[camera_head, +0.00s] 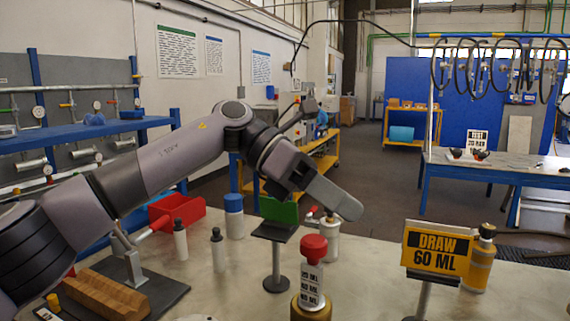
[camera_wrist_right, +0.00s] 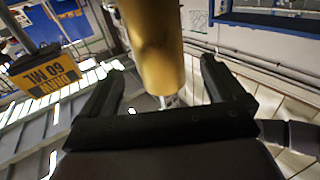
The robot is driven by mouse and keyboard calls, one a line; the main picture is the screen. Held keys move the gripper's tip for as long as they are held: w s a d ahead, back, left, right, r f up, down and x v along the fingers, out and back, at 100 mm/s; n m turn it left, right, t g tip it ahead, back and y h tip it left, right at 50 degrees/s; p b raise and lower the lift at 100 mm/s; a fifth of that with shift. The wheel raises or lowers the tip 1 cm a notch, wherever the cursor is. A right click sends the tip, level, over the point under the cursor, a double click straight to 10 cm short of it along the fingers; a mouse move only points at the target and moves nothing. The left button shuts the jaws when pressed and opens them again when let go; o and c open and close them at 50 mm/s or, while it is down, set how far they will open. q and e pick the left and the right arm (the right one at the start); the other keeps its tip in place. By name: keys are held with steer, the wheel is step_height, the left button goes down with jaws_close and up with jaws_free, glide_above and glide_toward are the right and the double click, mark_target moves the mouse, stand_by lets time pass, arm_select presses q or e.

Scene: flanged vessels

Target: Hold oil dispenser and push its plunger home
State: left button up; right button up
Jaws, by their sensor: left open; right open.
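The oil dispenser (camera_head: 312,276) stands upright at the front middle of the table, with a red plunger knob on top, a white marked scale below it and a brass body cut off by the lower edge. The knob stands well above the body. My left gripper (camera_head: 342,200) is open, above and slightly right of the knob, apart from it. In the right wrist view a brass cylinder (camera_wrist_right: 156,50), which looks like the dispenser's body, shows between the fingers of my open right gripper (camera_wrist_right: 163,75); contact cannot be told. The right gripper is outside the head view.
A yellow "DRAW 60 ML" sign (camera_head: 437,250) stands right of the dispenser, before a yellow bottle (camera_head: 480,262).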

arm_select(q)
steer(key=a+r+m+t+y, duration=0.3)
steer(key=a+r+y, duration=0.2)
steer(key=a+y, duration=0.2)
steer(key=shift+a+y, duration=0.2)
steer(key=shift+y, duration=0.1)
arm_select(e)
steer(key=shift+x, duration=3.55)
arm_select(q)
steer(key=shift+s, duration=0.1)
arm_select(e)
steer(key=shift+c, duration=0.3)
steer(key=c, duration=1.3)
